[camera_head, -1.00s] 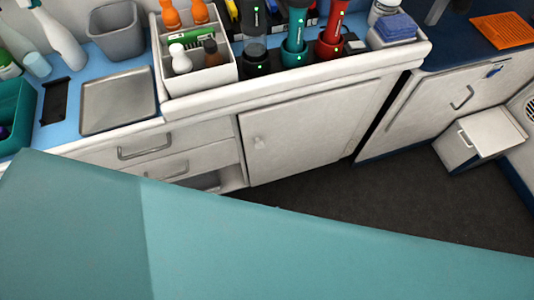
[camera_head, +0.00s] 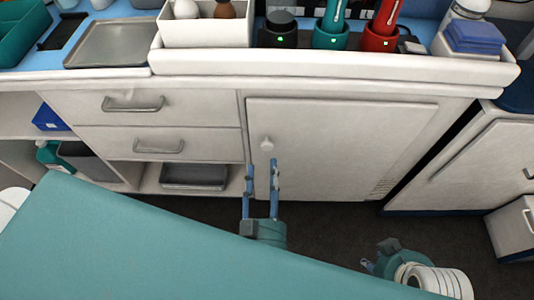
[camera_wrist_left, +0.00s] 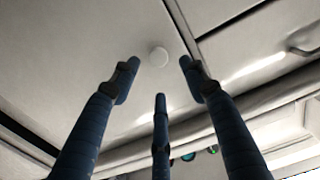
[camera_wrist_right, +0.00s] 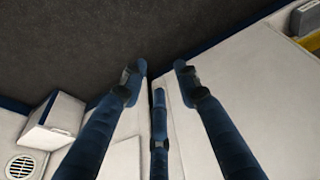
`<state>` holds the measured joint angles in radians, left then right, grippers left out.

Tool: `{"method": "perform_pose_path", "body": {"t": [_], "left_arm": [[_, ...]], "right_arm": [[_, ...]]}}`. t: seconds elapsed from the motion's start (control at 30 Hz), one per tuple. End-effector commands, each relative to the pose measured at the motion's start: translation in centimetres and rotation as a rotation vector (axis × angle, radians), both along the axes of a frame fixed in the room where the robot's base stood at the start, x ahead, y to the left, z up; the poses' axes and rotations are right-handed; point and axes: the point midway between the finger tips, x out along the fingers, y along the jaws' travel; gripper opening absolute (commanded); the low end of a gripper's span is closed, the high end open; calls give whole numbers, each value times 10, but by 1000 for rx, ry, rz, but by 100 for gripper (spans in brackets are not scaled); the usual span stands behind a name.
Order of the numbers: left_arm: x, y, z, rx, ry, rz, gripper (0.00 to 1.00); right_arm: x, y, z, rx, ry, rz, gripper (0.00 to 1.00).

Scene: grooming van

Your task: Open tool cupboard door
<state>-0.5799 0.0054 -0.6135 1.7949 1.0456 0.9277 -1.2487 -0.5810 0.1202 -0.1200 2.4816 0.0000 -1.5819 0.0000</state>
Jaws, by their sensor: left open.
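The tool cupboard door (camera_head: 345,135) is a pale panel under the counter and is closed. Its round white knob (camera_head: 267,144) is near the upper left of the panel. My left gripper (camera_head: 261,163) is open, its blue fingers pointing up at the door just below the knob. In the left wrist view the knob (camera_wrist_left: 158,57) shows between and beyond the spread fingertips (camera_wrist_left: 159,65), with nothing held. My right gripper (camera_head: 368,265) is low, right of the left one and partly hidden. In the right wrist view its fingers (camera_wrist_right: 158,75) are apart and empty.
A teal tabletop (camera_head: 130,240) covers the lower left foreground. Drawers with metal handles (camera_head: 133,104) and an open shelf with a grey tray (camera_head: 193,176) are left of the door. A white counter tray (camera_head: 340,67) holds clippers above. Dark floor (camera_head: 330,225) lies below the door.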

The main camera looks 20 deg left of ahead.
Motion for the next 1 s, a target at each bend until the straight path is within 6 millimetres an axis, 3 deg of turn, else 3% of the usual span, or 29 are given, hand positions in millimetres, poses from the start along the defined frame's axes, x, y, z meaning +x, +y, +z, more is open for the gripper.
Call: {"method": "perform_pose_path", "body": {"t": [0.2,0.3,0.5,0.73,0.77,0.9,1.0], "left_arm": [[40,11,0,0,-5,-1,44],[52,15,0,1,-3,-1,44],[63,18,0,1,-1,-1,44],[63,18,0,0,0,-2,44],[63,18,0,0,0,-2,42],[63,18,0,0,-1,-2,14],[63,18,0,0,-1,-1,0]], "right_arm": [[0,0,-7,0,0,0,31],[14,4,-4,10,-50,4,31],[26,7,-1,19,-95,7,31],[26,7,-1,19,-98,8,31],[26,7,-1,19,-98,8,31],[26,7,-1,19,-98,8,31],[26,7,-1,19,-98,8,31]]}}
